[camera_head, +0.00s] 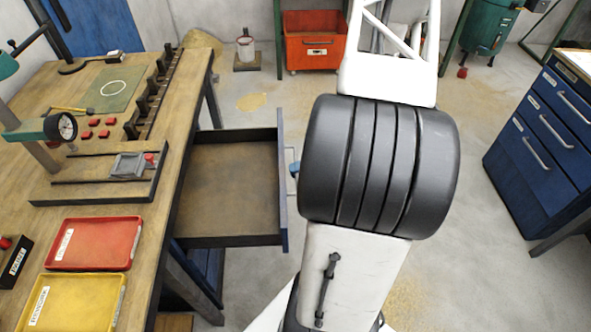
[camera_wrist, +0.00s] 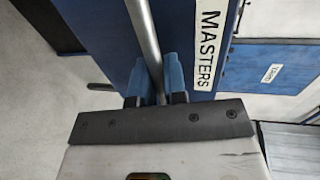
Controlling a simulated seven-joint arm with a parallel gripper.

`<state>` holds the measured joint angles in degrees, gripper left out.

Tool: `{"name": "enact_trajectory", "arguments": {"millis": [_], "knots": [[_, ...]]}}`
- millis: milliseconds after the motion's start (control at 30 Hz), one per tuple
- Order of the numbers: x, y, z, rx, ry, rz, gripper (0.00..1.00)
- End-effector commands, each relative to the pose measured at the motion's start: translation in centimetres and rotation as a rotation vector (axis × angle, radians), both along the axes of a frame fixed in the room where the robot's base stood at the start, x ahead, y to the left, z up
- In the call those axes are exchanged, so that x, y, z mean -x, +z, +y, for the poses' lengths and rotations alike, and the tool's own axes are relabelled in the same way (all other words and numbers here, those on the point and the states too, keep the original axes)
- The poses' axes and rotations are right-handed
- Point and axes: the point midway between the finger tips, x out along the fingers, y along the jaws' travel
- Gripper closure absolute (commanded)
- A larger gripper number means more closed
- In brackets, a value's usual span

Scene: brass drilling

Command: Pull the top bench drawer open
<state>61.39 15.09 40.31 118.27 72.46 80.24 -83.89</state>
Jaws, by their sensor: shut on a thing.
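The top bench drawer (camera_head: 230,180) stands pulled well out of the bench in the head view, and its inside looks empty. Its blue front (camera_wrist: 185,30) fills the middle of the wrist view, with a white label reading MASTERS. My gripper (camera_wrist: 162,75) has its blue fingers shut on the drawer's round metal handle (camera_wrist: 142,25). In the head view only a small blue part of my gripper (camera_head: 294,168) shows at the drawer front; my dark arm link hides the rest.
The wooden bench (camera_head: 175,150) runs along the left, carrying a red tray (camera_head: 95,244), a yellow tray (camera_head: 75,303) and a dial gauge stand (camera_head: 40,130). A blue cabinet (camera_head: 545,140) stands at right. A red bin (camera_head: 314,40) is at the back. The floor between bench and cabinet is mostly free.

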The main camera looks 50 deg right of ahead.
Motion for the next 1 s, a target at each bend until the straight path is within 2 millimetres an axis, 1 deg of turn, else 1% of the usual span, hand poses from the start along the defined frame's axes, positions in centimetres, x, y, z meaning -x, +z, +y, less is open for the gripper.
{"name": "enact_trajectory", "arguments": {"millis": [33, 100, 167, 633, 767, 1000], "knots": [[-0.1, 0.0, -0.1, 0.002, -0.001, 0.0, 0.83], [-0.1, 0.0, -0.1, 0.002, -0.001, 0.0, 0.72], [-0.1, 0.0, -0.1, 0.001, -0.001, -0.001, 0.64], [0.2, 0.1, -0.3, 0.001, -0.001, -0.001, 0.64], [0.7, 0.2, -0.8, 0.001, -0.001, -0.001, 0.64], [2.1, 0.6, -2.3, 0.001, -0.003, -0.001, 0.64]]}}
